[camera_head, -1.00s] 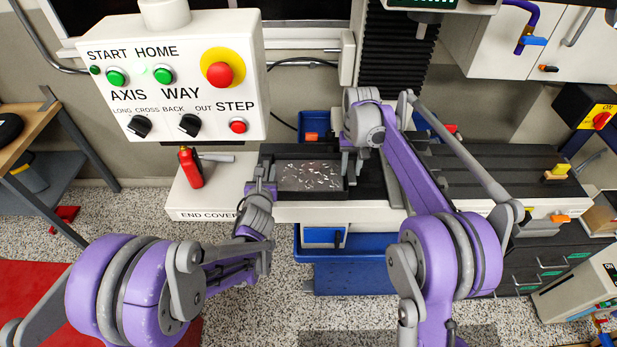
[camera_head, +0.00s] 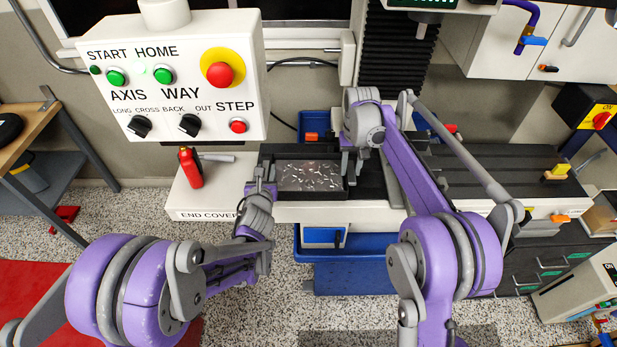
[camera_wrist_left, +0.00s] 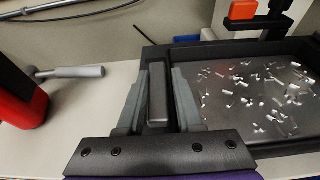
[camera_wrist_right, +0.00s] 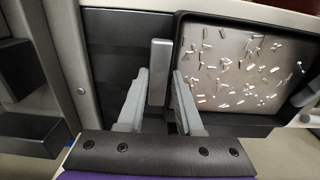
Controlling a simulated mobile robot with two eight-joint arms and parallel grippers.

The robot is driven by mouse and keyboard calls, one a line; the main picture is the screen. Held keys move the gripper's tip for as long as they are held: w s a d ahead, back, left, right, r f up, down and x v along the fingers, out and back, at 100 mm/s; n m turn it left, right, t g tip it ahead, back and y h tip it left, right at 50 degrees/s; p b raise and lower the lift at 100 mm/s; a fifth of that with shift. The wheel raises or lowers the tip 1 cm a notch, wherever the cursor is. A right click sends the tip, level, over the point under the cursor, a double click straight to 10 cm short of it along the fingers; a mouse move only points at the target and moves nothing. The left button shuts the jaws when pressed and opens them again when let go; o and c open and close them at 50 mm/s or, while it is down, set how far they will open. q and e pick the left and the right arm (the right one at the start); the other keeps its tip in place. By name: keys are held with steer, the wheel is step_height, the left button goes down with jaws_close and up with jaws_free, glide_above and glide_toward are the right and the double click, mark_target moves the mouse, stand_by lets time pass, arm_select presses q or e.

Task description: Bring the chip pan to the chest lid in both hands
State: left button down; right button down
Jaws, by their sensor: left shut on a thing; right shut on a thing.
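The chip pan (camera_head: 310,194) is a dark, shallow rectangular tray with pale metal chips on its grey floor. It is at the machine's left end, and I cannot tell whether it touches the surface below. My left gripper (camera_head: 262,182) is shut on its left upright handle, seen between the fingers in the left wrist view (camera_wrist_left: 157,95). My right gripper (camera_head: 352,164) is shut on the right handle, also seen in the right wrist view (camera_wrist_right: 159,78). The pan looks about level. A dark chest (camera_head: 545,262) with green-marked drawers is at right; I cannot make out its lid clearly.
The control panel (camera_head: 170,80) hangs at upper left. The machine table (camera_head: 490,165) extends right. A blue bin (camera_head: 350,272) is below.

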arm_select(q)
steer(key=shift+r, duration=0.1)
arm_select(e)
steer(key=shift+r, duration=0.1)
stand_by(0.3)
